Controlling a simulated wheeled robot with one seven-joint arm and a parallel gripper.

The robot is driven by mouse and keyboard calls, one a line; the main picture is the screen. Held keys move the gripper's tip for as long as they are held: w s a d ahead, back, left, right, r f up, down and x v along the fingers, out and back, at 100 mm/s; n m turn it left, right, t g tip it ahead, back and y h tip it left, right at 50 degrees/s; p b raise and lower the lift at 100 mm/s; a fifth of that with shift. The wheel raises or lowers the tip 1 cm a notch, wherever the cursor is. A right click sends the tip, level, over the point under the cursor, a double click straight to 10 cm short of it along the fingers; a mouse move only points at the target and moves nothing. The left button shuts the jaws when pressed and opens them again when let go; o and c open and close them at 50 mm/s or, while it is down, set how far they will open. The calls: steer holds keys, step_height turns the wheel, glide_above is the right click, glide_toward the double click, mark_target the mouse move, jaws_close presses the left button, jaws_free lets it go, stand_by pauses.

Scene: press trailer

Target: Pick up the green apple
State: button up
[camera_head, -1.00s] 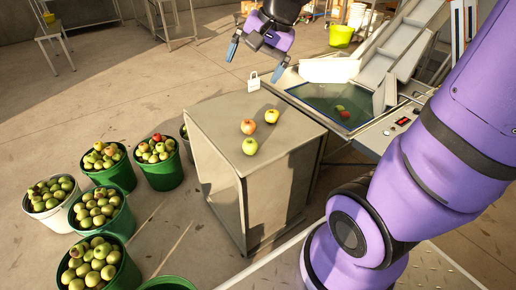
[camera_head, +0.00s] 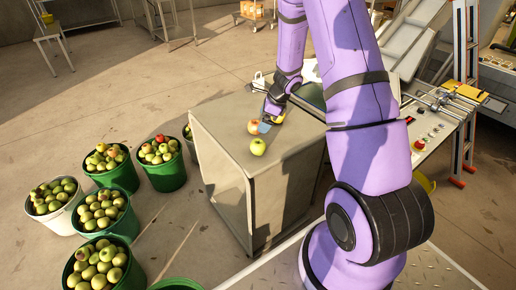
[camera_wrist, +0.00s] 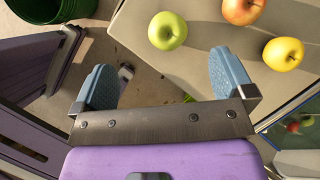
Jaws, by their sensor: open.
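The green apple (camera_head: 258,147) sits on the near part of the grey cabinet top. In the wrist view it (camera_wrist: 167,30) lies beyond the open fingers, roughly in line with the gap between them. My gripper (camera_wrist: 162,66) is open and empty, with blue pads apart. A red-and-yellow apple (camera_wrist: 242,10) and a yellow apple (camera_wrist: 283,53) are to the right of the green one in the wrist view.
The grey cabinet (camera_head: 222,150) stands mid-floor. Green buckets of apples (camera_head: 115,172) and a white bucket (camera_head: 58,222) stand to its left. A control panel (camera_head: 425,140) is to the right, partly behind my arm.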

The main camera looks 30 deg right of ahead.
steer(key=m, duration=0.2)
glide_toward(258, 141)
steer(key=f, duration=0.1)
steer(key=x, duration=0.4)
steer(key=shift+s+f, duration=0.2)
steer(key=shift+f, duration=0.1)
steer(key=shift+x, duration=3.05)
steer(key=c, duration=1.1)
steer(key=shift+o, duration=0.2)
steer(key=shift+r, duration=0.2)
steer(key=shift+w+r, duration=0.1)
steer(key=shift+r, duration=0.5)
step_height(258, 141, up, 2)
steer(key=shift+r, duration=0.1)
steer(key=s+d+r, duration=0.1)
steer(key=s+d, duration=0.8)
steer(key=s, duration=0.4)
steer(key=shift+d, duration=0.3)
